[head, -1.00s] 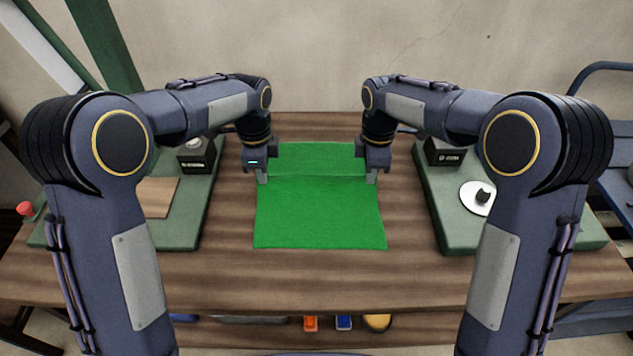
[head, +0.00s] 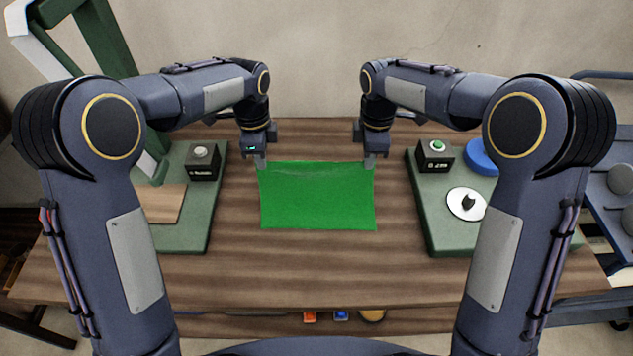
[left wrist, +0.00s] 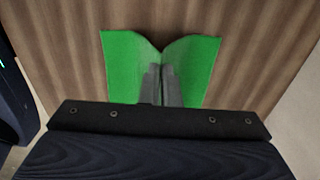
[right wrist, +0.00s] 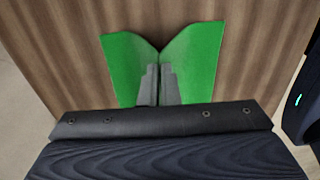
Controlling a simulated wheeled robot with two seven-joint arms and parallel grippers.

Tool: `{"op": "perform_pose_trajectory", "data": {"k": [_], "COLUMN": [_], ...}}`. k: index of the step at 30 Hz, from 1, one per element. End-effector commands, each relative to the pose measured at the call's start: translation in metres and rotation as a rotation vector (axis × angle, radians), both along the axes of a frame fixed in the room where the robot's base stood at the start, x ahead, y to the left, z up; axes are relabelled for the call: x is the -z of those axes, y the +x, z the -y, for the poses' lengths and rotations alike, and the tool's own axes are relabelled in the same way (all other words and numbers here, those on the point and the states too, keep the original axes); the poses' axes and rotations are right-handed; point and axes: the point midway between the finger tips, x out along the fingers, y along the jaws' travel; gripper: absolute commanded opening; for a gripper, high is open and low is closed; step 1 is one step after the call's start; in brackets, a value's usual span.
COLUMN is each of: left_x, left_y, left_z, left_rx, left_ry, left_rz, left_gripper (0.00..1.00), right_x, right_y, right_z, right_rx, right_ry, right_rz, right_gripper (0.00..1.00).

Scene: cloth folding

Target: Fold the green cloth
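The green cloth (head: 318,198) shows as a smooth rectangle in the middle of the wooden table in the head view. My left gripper (head: 261,166) is at its far left corner and my right gripper (head: 370,164) is at its far right corner. The cloth also shows in the left wrist view (left wrist: 123,68) and the right wrist view (right wrist: 198,62), spread to both sides of the fingers with a V-shaped dip between. In both wrist views the fingers are together and pinch the cloth. I cannot tell how high the held edge is.
A green board with a dark button box (head: 202,162) and a wooden plate (head: 162,203) lies left. Another green board with a button box (head: 434,155), a blue round thing (head: 482,157) and a white disc (head: 466,204) lies right. The table (head: 320,265) in front is bare.

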Motion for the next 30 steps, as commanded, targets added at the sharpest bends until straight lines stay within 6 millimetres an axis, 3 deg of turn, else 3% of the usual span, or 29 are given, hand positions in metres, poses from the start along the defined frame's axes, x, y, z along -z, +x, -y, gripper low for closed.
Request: {"op": "perform_pose_trajectory", "data": {"k": [1,15,21,30], "left_x": [-0.021,-0.102,-0.115,-0.115], "left_y": [0.0,0.0,0.0,0.0], "left_z": [0.0,0.001,0.0,0.001], "left_rx": [-0.001,0.0,-0.001,-0.001], "left_ry": [0.0,0.001,0.001,0.001], "left_rz": [0.0,-0.001,-0.001,-0.001], "left_gripper": [0.0,0.0,0.0,0.0], "right_x": [-0.021,-0.103,-0.115,-0.115], "right_y": [0.0,0.0,0.0,0.0], "right_z": [0.0,-0.001,-0.001,-0.001], "right_rx": [0.001,0.0,0.0,0.0], "right_ry": [0.0,0.0,-0.001,-0.001], "right_rz": [0.0,-0.001,-0.001,0.0], "right_gripper": [0.0,0.0,0.0,0.0]}}
